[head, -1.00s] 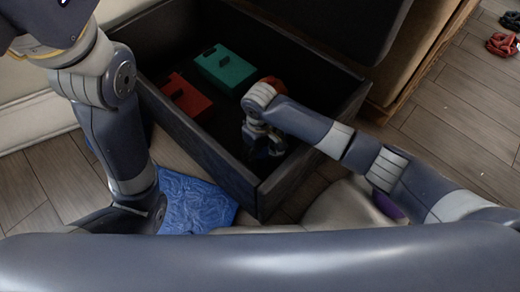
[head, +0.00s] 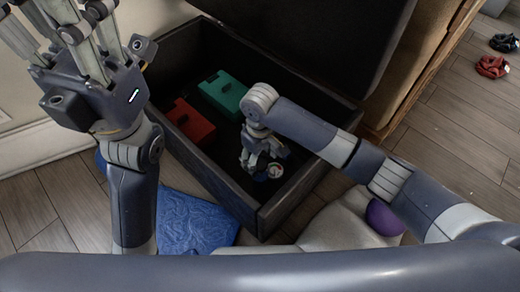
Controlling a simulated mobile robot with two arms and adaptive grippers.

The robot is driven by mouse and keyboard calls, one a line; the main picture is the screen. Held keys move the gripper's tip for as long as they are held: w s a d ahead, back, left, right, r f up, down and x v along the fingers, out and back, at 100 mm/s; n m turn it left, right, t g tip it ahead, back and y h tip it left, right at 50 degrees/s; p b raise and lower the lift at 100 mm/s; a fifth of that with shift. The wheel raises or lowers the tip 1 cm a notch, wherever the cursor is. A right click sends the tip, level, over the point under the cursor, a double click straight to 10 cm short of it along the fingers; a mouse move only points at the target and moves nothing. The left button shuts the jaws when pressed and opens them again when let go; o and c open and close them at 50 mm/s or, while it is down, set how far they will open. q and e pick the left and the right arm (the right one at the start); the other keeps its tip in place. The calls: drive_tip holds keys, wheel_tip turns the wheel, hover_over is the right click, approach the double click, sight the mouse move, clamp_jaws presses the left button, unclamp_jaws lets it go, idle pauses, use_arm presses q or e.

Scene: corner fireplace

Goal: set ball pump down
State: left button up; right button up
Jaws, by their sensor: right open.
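My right gripper (head: 262,160) reaches down into a dark open box (head: 205,165), with its fingers low near the box's front right part. It is open. A small round piece with a white and red dial (head: 274,171), which looks like part of the ball pump, shows at its fingertips near the box floor. The fingers hide the rest, and I cannot tell whether they touch it. My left gripper (head: 70,22) is raised at the top left, away from the box. Its fingers are spread and look empty, with some tips cut off by the frame edge.
A green case (head: 222,92) and a red case (head: 188,122) lie in the box. A raised dark lid (head: 320,35) stands behind it. A blue cloth-like item (head: 195,222), a purple ball (head: 384,218) and red (head: 492,67) and dark (head: 503,43) items lie outside.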

drive_tip(key=shift+r, duration=0.6)
